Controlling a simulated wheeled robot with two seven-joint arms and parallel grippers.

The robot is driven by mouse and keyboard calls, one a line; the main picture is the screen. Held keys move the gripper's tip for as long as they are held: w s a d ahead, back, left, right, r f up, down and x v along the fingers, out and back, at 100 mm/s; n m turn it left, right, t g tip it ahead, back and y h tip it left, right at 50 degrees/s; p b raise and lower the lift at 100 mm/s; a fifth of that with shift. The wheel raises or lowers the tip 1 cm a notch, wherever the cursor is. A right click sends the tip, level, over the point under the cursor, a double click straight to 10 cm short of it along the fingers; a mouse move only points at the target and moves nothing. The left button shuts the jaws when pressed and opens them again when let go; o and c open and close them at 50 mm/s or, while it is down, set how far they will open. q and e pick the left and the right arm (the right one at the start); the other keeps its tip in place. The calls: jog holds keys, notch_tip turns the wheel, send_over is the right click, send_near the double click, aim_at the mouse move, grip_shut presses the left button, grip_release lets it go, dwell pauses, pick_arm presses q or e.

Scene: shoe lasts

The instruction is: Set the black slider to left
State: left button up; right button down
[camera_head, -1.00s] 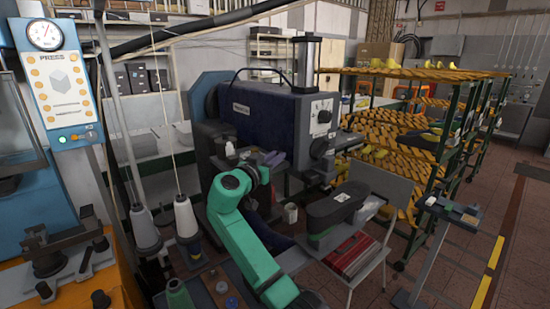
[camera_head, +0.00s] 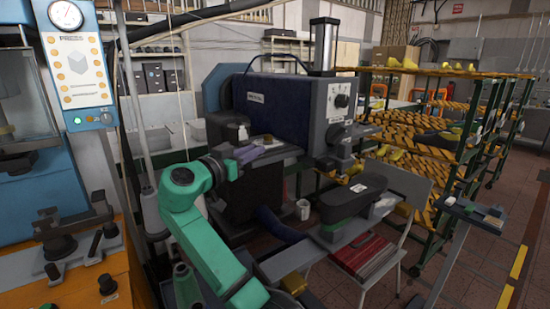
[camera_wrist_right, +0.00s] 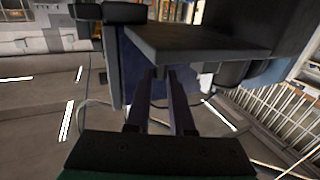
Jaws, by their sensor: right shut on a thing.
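The machine with a dark blue body (camera_head: 275,104) stands in the middle of the head view, with a small shelf at its front. My right gripper (camera_head: 229,169), on the green arm, is at the left side of this shelf, low on the machine. In the right wrist view the two fingers of my right gripper (camera_wrist_right: 160,84) close together just under the edge of a dark plate (camera_wrist_right: 205,42). They are shut on a small dark piece, apparently the black slider, mostly hidden between the fingertips. My left gripper is out of view.
A blue press with a gauge panel (camera_head: 80,70) stands at the left, above an orange bench (camera_head: 85,280). A white bottle (camera_head: 242,132) is on the machine's shelf. A rack (camera_head: 440,130) of yellow lasts and a chair with red things (camera_head: 365,255) stand at the right.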

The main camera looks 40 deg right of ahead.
jog(key=shift+a+f, duration=0.1)
jog(key=shift+a, duration=0.55)
jog(key=c, duration=0.8)
grip_release()
jog(key=shift+a, duration=0.15)
jog(key=shift+o, duration=0.2)
jog(key=shift+a, duration=0.1)
jog(key=b+v, duration=0.5)
jog(key=v, duration=0.9)
jog(key=shift+a, duration=0.25)
